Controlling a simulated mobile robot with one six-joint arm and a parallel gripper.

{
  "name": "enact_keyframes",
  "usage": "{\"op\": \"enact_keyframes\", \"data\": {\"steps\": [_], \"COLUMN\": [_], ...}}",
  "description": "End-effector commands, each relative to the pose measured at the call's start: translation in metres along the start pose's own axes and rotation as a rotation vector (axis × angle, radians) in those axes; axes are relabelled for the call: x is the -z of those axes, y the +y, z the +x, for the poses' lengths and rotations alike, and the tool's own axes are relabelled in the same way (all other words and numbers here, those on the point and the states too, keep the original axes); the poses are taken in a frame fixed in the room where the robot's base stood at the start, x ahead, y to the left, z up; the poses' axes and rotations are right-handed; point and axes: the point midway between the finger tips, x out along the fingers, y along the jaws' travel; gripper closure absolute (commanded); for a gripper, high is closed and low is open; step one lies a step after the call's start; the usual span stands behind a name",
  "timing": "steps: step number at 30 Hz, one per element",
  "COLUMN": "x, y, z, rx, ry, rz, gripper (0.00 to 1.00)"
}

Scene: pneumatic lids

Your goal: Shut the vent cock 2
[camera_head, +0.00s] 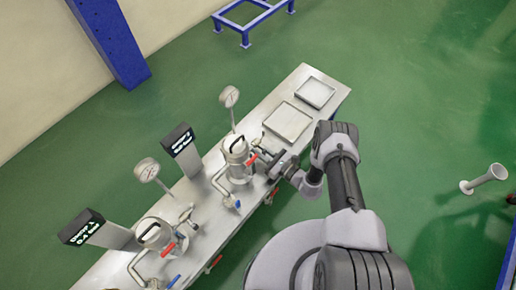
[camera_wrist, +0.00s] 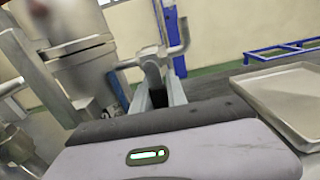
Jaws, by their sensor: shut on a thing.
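My gripper (camera_head: 268,170) is at the right side of the farther metal vessel (camera_head: 236,160) on the steel bench. In the wrist view its two grey fingers (camera_wrist: 160,94) are closed around the lower part of a grey metal fitting (camera_wrist: 155,58), apparently the vent cock, with a short upright arm at its right end. A pipe joins the fitting to the vessel (camera_wrist: 82,68) on the left. The gripped part is mostly hidden between the fingers, and I cannot read a number on the cock.
A second vessel (camera_head: 155,235) stands at the near end of the bench. Pressure gauges (camera_head: 229,96) and dark displays (camera_head: 179,139) line the back side. Red and blue levers (camera_head: 237,205) stick out near the pipes. Shallow trays (camera_head: 287,136) lie at the far end, right of my gripper.

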Motion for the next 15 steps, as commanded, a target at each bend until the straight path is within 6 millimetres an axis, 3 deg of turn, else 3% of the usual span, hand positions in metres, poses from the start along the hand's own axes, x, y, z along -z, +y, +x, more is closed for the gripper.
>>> {"op": "enact_keyframes", "data": {"steps": [1, 2, 4, 15], "x": [0.0004, 0.0004, 0.0004, 0.0003], "y": [0.0006, 0.0006, 0.0006, 0.0003], "z": [-0.0003, -0.0003, -0.0003, -0.0002], "rx": [-0.001, -0.001, -0.001, 0.0], "ry": [0.001, 0.001, 0.001, 0.001], "rz": [0.002, 0.002, 0.001, 0.0], "gripper": [1.0, 0.76, 0.62, 0.6]}}
